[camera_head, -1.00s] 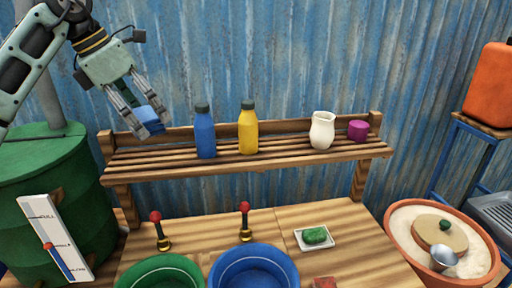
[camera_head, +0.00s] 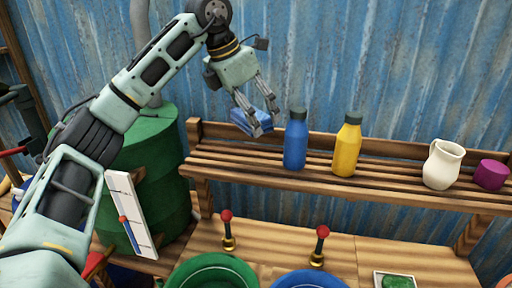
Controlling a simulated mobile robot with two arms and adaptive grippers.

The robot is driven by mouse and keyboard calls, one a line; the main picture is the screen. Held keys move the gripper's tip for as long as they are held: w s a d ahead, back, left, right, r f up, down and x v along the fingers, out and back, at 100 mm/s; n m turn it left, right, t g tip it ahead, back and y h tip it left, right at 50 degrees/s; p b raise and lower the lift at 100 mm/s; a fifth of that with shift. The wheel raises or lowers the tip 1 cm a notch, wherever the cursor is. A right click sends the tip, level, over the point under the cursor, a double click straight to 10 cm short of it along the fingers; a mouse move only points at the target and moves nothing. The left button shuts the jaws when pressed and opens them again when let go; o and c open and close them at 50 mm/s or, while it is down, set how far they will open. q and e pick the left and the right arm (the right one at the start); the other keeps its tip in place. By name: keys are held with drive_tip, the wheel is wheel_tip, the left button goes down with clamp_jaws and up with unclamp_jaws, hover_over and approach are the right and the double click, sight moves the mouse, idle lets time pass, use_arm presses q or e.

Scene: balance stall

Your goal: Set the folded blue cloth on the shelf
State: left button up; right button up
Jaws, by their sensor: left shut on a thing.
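The folded blue cloth (camera_head: 250,124) is held between the fingers of my left gripper (camera_head: 256,110), which comes down from above. The cloth is tilted and hangs over the left part of the slatted wooden shelf (camera_head: 236,163), left of the blue bottle (camera_head: 295,140). I cannot tell whether its lower edge touches the shelf. The gripper's fingers hide part of the cloth. My right gripper is not in view.
A yellow bottle (camera_head: 347,146), a white jug (camera_head: 442,165) and a purple cup (camera_head: 490,175) stand further right on the shelf. A green barrel (camera_head: 160,170) and a white gauge board (camera_head: 132,215) stand at the left. Green (camera_head: 212,262) and blue basins sit below.

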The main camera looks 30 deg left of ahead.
use_arm(q)
hover_over(257, 157)
drive_tip(key=s, duration=0.1)
drive_tip(key=f, duration=0.2)
drive_tip(key=a+f, duration=0.1)
drive_tip(key=f, duration=0.1)
drive_tip(key=shift+s+f, duration=0.1)
drive_tip(key=shift+s, duration=0.05)
drive_tip(key=shift+d+f, duration=0.1)
drive_tip(key=shift+f, duration=0.15)
wheel_tip(257, 157, down, 4)
drive_tip(key=shift+r+p, duration=0.15)
drive_tip(key=shift+p, duration=0.3)
drive_tip(key=shift+f, duration=0.45)
drive_tip(key=o, duration=0.8)
drive_tip(key=shift+c, duration=0.2)
drive_tip(key=o, duration=0.4)
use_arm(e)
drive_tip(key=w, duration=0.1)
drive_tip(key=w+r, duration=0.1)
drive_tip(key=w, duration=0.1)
